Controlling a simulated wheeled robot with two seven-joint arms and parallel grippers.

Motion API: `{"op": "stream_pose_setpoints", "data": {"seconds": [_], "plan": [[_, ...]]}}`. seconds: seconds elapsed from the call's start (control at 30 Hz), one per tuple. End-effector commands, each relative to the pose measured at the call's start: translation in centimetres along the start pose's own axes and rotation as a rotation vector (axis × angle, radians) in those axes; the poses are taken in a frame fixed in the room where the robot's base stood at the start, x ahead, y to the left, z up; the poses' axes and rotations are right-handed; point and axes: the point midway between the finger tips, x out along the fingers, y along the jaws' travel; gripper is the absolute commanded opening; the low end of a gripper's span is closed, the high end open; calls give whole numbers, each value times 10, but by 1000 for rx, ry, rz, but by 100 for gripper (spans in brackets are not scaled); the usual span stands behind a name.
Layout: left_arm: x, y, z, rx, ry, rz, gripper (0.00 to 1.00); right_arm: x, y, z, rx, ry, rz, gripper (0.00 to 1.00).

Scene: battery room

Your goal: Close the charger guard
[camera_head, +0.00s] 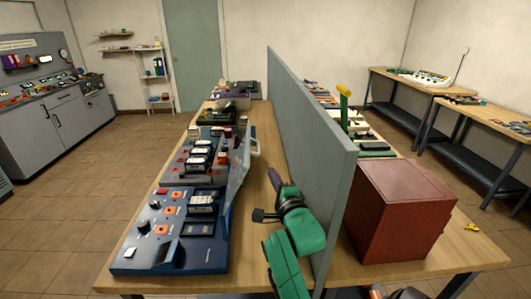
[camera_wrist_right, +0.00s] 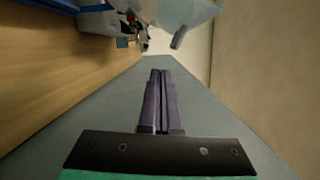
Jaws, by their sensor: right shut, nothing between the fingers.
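A pale translucent shape at the top there (camera_wrist_right: 170,10) looks like the guard. My left gripper is not in view.
A tall grey partition (camera_head: 310,130) runs along the table (camera_head: 262,140) close to the right of my right arm. A dark red box (camera_head: 400,210) stands beyond it. More battery equipment (camera_head: 205,155) sits behind the charger. A narrow bare wood strip lies between guard and partition.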

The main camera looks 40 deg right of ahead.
Motion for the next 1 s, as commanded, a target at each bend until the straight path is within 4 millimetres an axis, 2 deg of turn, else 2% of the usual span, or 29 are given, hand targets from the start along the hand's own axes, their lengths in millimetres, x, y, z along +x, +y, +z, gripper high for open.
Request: {"op": "stream_pose_setpoints", "data": {"seconds": [0.1, 0.23, 0.5, 0.63, 0.77, 1.0], "plan": [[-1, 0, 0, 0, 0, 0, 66, 4, -15, -4, 106, 7, -62, 0], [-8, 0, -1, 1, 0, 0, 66, 17, -19, -4, 109, 5, -64, 0], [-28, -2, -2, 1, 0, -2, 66, 73, -23, -4, 106, 6, -62, 0], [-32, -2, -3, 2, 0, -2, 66, 92, -22, -5, 107, 6, -60, 0], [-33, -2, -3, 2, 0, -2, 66, 101, -21, -5, 107, 6, -60, 0], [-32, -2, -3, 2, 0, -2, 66, 102, -20, -5, 107, 6, -60, 0]]}}
